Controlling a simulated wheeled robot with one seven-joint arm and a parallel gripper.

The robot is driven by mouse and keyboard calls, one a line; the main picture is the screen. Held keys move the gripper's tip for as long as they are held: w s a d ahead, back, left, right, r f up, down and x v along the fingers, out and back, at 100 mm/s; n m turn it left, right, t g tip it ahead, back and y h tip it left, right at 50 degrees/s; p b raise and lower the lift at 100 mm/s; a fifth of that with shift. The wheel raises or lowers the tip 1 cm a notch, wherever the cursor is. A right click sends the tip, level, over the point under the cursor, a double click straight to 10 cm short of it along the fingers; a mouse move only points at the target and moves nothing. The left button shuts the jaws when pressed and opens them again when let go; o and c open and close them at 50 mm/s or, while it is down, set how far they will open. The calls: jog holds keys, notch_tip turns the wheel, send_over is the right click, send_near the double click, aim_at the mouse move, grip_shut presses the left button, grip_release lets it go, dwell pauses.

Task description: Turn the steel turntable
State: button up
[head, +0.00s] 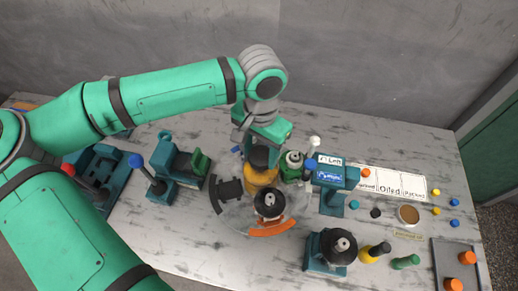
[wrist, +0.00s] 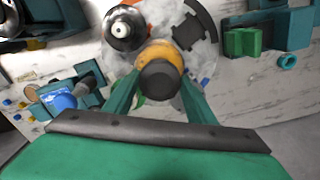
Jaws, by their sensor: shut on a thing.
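The steel turntable (head: 236,214) is a pale grey disc in the middle of the table, partly covered by parts and my arm. It also shows at the top of the wrist view (wrist: 203,62). A yellow cylinder with a black top (head: 262,178) stands on it. My gripper (head: 262,148) points down over this cylinder. In the wrist view my green fingers (wrist: 161,82) are shut on the yellow cylinder (wrist: 162,52), one on each side. A black cylinder with a silver tip (head: 269,204) stands in front of it.
A black arc (head: 229,189) and an orange arc (head: 271,229) lie around the disc. A green bottle-like part (head: 291,166) and a teal stand with blue labels (head: 331,172) are close on the right. A black-topped teal fixture (head: 331,251) stands front right. Teal lever fixtures (head: 181,166) stand left.

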jog(key=shift+a+m, duration=0.1)
jog(key=shift+m, duration=2.5)
jog(key=shift+w, duration=0.1)
jog(key=o, duration=1.5)
notch_tip(320, 180, up, 11)
jog(key=shift+f, duration=0.1)
